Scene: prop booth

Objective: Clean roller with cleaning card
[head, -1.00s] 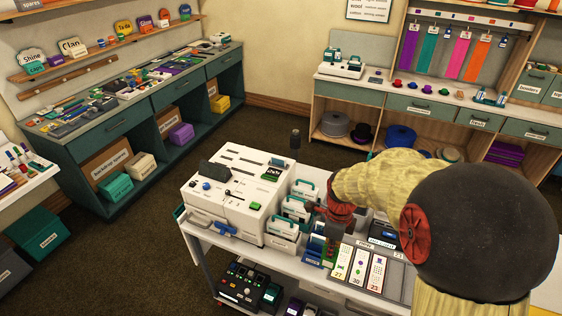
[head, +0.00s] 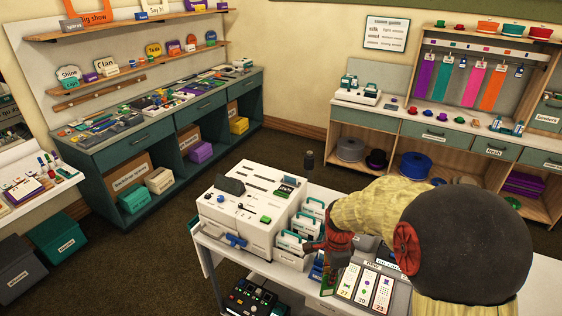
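A white machine (head: 235,222) stands on the cart, with a green-topped slot at its upper right and a blue piece (head: 237,240) low on its front. No roller or cleaning card can be made out. My gripper (head: 334,268) points down over the cart, right of the machine, close to a blue holder (head: 317,268) and a green upright piece (head: 327,283). My arm's dark round joint and yellow sleeve hide much of the cart's right side. The fingertips are too small and covered to tell whether they hold anything.
White boxes with teal handles (head: 292,243) stand between machine and gripper. A panel of numbered cards (head: 365,285) lies right of the gripper. A dark control box (head: 248,300) sits on the lower shelf. A green cabinet (head: 130,150) and wooden shelving (head: 440,140) line the walls, with open carpet between.

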